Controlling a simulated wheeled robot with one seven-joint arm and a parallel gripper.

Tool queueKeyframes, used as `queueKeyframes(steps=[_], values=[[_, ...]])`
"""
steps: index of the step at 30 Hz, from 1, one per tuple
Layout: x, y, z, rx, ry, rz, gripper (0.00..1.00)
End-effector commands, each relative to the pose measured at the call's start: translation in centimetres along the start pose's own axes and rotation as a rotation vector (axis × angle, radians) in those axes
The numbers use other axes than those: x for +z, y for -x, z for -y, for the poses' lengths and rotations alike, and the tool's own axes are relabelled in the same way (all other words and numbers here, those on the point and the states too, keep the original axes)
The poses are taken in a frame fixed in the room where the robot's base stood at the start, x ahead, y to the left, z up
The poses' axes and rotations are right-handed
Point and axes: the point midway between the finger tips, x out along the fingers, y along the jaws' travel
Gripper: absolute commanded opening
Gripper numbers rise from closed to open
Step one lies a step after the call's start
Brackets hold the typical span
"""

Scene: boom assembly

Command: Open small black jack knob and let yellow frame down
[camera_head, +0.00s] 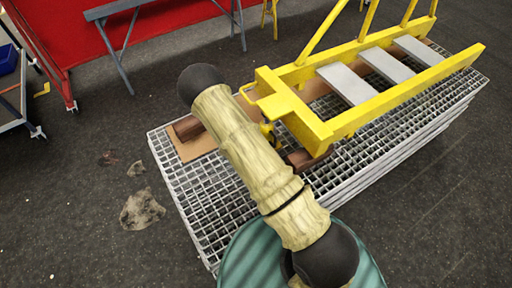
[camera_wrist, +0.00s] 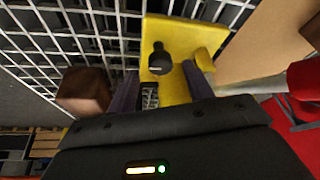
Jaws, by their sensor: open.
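In the wrist view, the small black knob (camera_wrist: 159,62) sits on a yellow plate (camera_wrist: 180,32). My gripper (camera_wrist: 161,70) is open, with one dark finger on each side in the picture, and the knob shows between and just beyond the fingertips. I cannot tell whether either finger touches it. In the head view, the yellow frame (camera_head: 410,80) with grey cross plates lies above the metal grating (camera_head: 190,205). My arm crosses in front of the frame's near end, and the knob and my gripper are hidden there.
Brown wooden blocks lie under the frame's near end, one at left (camera_head: 187,127) and one at right (camera_head: 308,158); a block (camera_wrist: 84,90) is left of my fingers in the wrist view. A grey trestle (camera_head: 125,12) stands behind. Floor left of the grating is mostly clear.

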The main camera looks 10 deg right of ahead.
Motion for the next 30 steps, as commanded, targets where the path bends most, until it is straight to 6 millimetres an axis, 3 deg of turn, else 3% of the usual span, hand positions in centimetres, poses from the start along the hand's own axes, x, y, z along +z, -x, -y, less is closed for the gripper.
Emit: queueKeyframes(steps=[6,16,23,30], values=[[0.0,-2.4,0.0,0.0,0.001,0.0,0.51],[0.0,-2.8,0.1,-0.001,0.001,0.0,0.51],[0.0,-2.8,0.1,-0.001,0.001,0.0,0.08],[0.0,-2.8,0.0,-0.004,0.008,0.0,0.08]])
